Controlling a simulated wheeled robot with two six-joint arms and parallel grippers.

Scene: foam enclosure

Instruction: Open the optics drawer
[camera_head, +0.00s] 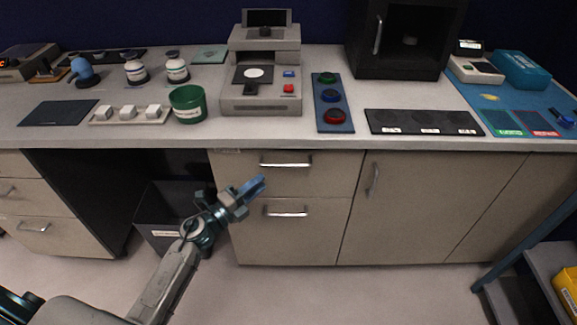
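The bench front has a stack of two beige drawers in the middle, an upper drawer (325,178) and a lower drawer (320,235). Each has a horizontal metal bar handle, the upper handle (286,163) and the lower handle (286,211). Both drawers look closed. I cannot read any label that says which is the optics drawer. My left gripper (255,186) is in front of the upper drawer's lower left part, below and left of the upper handle. Its bluish fingers point up and right and seem to hold nothing; their gap is unclear. My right gripper is out of view.
More drawers (30,205) with handles are at the left. A dark bin (165,210) stands in the knee space behind my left arm. A cabinet door (400,200) is right of the drawers. A blue-framed cart (530,285) stands at the lower right. The floor before the drawers is clear.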

